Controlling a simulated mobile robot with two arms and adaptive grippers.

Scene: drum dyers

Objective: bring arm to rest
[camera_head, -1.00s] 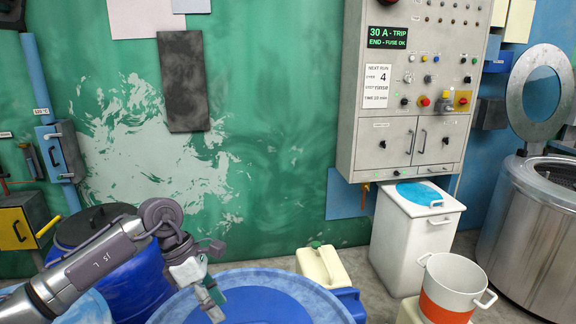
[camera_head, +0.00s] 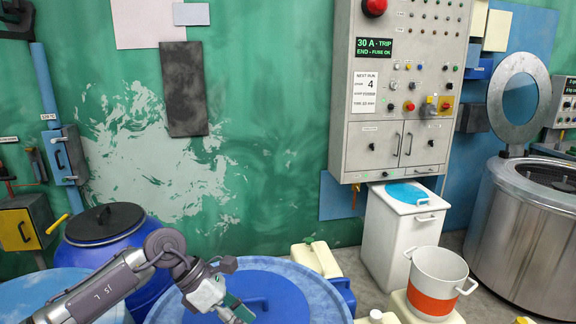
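My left arm comes in from the lower left, and its gripper (camera_head: 236,310) is over the blue lid (camera_head: 270,285) of a large drum at the bottom centre. The fingers point down and to the right. They are small and seen from the side, so I cannot tell whether they are open or shut. I see nothing clearly held. My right gripper is not in view.
A blue barrel with a black lid (camera_head: 104,222) stands behind my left arm. A white bin (camera_head: 400,240), a white and orange pot (camera_head: 437,285) and a steel drum machine (camera_head: 525,235) stand to the right. A grey control panel (camera_head: 400,90) hangs on the green wall.

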